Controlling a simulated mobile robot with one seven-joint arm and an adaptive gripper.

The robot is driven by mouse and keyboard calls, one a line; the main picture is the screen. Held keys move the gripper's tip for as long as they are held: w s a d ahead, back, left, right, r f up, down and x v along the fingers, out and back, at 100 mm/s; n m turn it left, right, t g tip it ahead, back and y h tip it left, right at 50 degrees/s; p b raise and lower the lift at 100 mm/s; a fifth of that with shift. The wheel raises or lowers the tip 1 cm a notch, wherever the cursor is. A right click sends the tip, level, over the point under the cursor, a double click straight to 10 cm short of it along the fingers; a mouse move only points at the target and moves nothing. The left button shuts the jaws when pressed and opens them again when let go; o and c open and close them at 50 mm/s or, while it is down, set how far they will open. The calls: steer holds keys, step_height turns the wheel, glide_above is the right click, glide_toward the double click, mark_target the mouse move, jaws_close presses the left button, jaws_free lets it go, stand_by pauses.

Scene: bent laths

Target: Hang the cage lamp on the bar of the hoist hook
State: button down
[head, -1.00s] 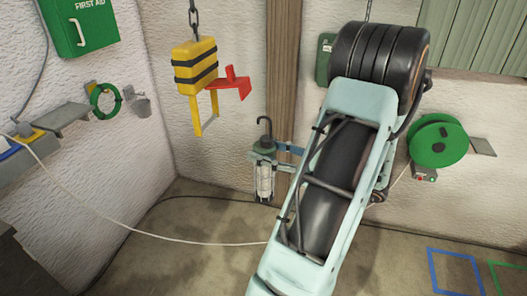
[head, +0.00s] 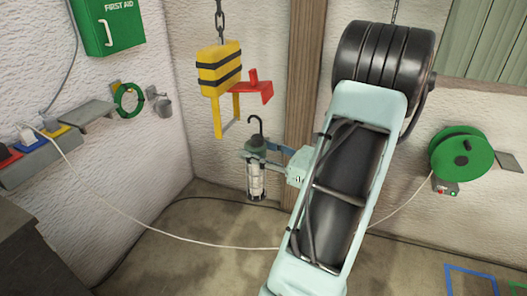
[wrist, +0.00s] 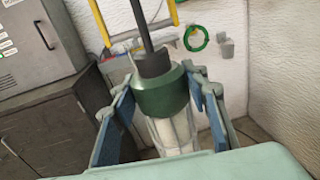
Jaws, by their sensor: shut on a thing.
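The cage lamp (head: 257,180), with a green top, a clear caged body and a dark hook (head: 254,122), hangs upright in my gripper (head: 265,152). My gripper is shut on its green collar, as the wrist view (wrist: 163,100) shows, with blue pads on both sides. The hoist hook (head: 219,68) is a yellow block with black bands on a chain. Under it is a yellow frame with a low bar (head: 230,130); a red piece (head: 254,90) juts right. In the head view the lamp's hook is just right of the bar, apart from it. The wrist view cuts off the hook's tip.
A wooden post (head: 304,80) stands behind the lamp. A green reel (head: 461,151) is on the wall at right. A shelf with sockets (head: 40,155) and a green ring (head: 129,99) are on the left wall. A grey cabinet (wrist: 40,50) shows in the wrist view.

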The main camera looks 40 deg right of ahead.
steer(key=w+a+f+b, duration=0.2)
steer(key=w, duration=0.5)
steer(key=shift+a+f+b, duration=0.3)
steer(key=shift+a+b, duration=0.05)
steer(key=shift+a, duration=0.05)
stand_by(0.4)
stand_by(0.3)
steer(key=c, duration=1.1)
jaws_free()
steer(key=shift+o, duration=0.3)
steer(key=shift+f, duration=0.15)
steer(key=shift+s, duration=0.1)
steer(key=v, duration=1.2)
